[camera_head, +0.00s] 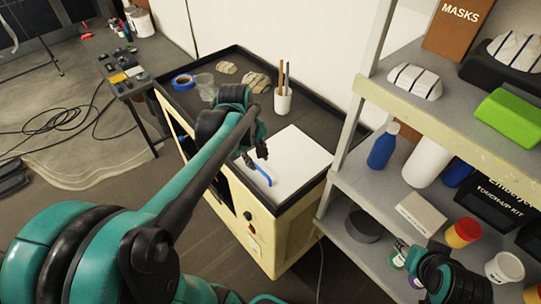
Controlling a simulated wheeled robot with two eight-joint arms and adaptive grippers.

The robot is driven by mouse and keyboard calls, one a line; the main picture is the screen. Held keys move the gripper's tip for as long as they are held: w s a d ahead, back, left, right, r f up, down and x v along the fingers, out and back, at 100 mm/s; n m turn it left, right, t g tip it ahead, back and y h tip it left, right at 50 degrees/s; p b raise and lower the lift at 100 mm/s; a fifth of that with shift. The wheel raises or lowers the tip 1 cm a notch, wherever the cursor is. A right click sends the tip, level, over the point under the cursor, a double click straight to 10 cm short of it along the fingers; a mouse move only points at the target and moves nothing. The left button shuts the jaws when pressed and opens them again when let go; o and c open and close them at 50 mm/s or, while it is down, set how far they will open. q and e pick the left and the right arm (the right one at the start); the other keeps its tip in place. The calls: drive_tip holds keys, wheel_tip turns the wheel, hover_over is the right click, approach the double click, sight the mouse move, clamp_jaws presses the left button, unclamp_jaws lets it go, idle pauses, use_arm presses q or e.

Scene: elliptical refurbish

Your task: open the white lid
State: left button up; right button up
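The white lid (300,160) is a flat square panel on the right end of the dark-topped cabinet. It appears to lie flat. A curved blue handle (263,174) shows at its left side. My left gripper (251,160) points down beside the lid's left part, close to the upper end of the blue handle. Its fingers are small and dark, so I cannot tell whether they touch the handle or are shut.
The cabinet top (222,65) has a raised dark rim and holds blue tape (183,82), a clear cup (205,86), tan pieces (256,82) and a white cup with sticks (283,100). A loaded shelf unit (420,120) stands close on the right. Cables lie on the left floor.

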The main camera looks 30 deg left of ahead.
sight(263, 173)
use_arm(q)
drive_tip(key=f, duration=0.2)
drive_tip(key=w+f+b, duration=0.1)
drive_tip(key=f, duration=0.2)
drive_tip(key=w+f, duration=0.1)
drive_tip(key=f, duration=0.1)
drive_tip(key=shift+d+f+b, duration=0.25)
drive_tip(key=shift+f+b, duration=0.05)
drive_tip(key=shift+b, duration=0.1)
drive_tip(key=shift+s, duration=0.15)
clamp_jaws()
